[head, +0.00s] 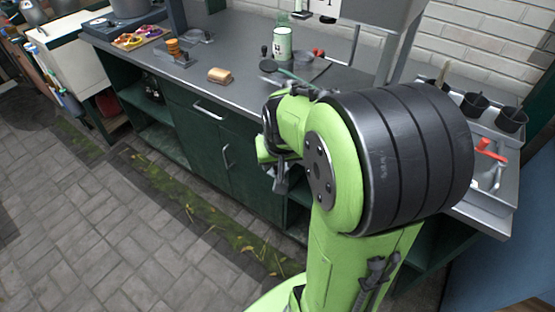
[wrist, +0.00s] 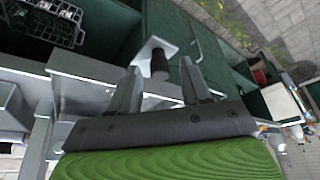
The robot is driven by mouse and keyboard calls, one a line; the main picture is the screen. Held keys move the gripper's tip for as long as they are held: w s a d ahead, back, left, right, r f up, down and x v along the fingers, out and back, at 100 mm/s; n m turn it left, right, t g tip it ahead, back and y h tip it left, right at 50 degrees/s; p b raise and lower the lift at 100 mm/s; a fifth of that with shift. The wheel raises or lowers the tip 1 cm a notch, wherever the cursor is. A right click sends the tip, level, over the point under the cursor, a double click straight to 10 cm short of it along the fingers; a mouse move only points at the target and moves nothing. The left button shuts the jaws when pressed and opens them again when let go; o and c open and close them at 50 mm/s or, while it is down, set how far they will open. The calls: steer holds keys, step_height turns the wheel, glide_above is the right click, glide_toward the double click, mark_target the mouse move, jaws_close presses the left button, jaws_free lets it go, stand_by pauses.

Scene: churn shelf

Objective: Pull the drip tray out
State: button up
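My gripper (wrist: 160,68) shows in the wrist view with its two grey fingers spread apart. A short dark cylinder (wrist: 160,65) on a pale grey plate appears in the gap between the fingertips, and neither finger visibly touches it. I cannot tell whether it belongs to the drip tray. In the head view my gripper (head: 280,178) hangs in front of the counter's front, partly hidden by my green arm. A grey machine body (head: 378,10) stands at the back of the counter. I cannot make out the drip tray for certain; my arm covers the area below the machine.
The grey counter (head: 235,60) carries a green-labelled bottle (head: 282,45), a bread loaf (head: 220,75) and a board of colourful items (head: 137,39). Green cabinets with a drawer handle (head: 209,112) are below. Dark cups (head: 511,119) stand right. The paved floor is open at left.

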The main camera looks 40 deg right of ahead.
steer(key=p+v, duration=0.5)
steer(key=v, duration=1)
steer(key=shift+a+r, duration=0.15)
steer(key=shift+r, duration=0.2)
steer(key=shift+s, duration=0.15)
